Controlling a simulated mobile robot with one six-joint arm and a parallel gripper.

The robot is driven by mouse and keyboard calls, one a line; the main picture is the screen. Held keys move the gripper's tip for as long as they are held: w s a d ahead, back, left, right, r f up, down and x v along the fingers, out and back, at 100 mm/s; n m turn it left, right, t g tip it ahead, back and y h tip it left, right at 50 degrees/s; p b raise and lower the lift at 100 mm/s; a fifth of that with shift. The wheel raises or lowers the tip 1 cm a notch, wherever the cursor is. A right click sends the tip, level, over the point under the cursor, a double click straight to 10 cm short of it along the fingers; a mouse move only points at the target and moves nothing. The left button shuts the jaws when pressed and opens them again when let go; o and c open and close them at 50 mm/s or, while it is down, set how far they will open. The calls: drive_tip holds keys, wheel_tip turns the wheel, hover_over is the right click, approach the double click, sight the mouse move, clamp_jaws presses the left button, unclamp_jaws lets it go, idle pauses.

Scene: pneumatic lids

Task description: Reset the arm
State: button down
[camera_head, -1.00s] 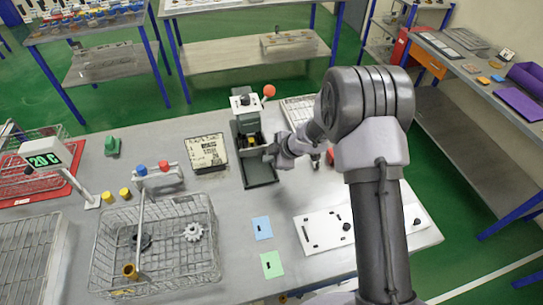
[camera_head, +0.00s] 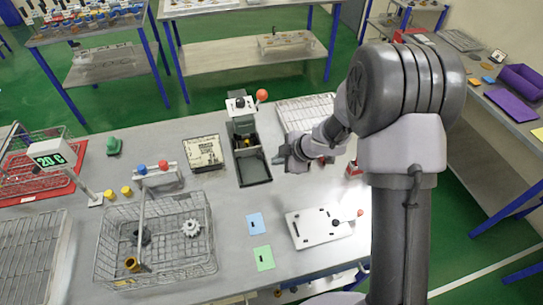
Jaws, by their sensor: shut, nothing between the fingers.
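My arm rises at the right and reaches over the back of the grey work table (camera_head: 215,235). My gripper (camera_head: 279,158) is small in view, just right of a dark press-like fixture (camera_head: 254,168) with a red ball knob (camera_head: 262,95) on its lever. The gripper is shut and empty and hangs above the table. A small yellow part (camera_head: 247,141) sits inside the fixture.
A wire basket (camera_head: 156,240) holding a white gear (camera_head: 191,228) stands at front left. A blue card (camera_head: 255,223) and a green card (camera_head: 264,258) lie at the middle. A label board (camera_head: 203,153) lies left of the fixture. A wire tray (camera_head: 306,110) is behind my wrist.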

drive_tip(key=w+d+r+m+t+h+b, duration=0.35)
drive_tip(key=d+r+m, duration=0.2)
drive_tip(key=r, duration=0.25)
drive_tip(key=s+d+r+m+h+b, duration=0.4)
drive_tip(key=s+d+r+m+b, duration=0.25)
drive_tip(key=s+d+m, duration=0.45)
drive_tip(key=s+a+f+m+g+y+b, duration=0.1)
drive_tip(key=s+a+m+y, duration=0.1)
drive_tip(key=s, duration=0.9)
drive_tip(key=s+a+f+m+g+y+b, duration=0.1)
drive_tip(key=s+a+m, duration=0.4)
drive_tip(key=s, duration=0.6)
drive_tip(key=shift+s+f+y+b, duration=0.2)
drive_tip(key=shift+f+y+b, duration=0.2)
drive_tip(key=shift+b, duration=0.3)
drive_tip(key=shift+a, duration=0.1)
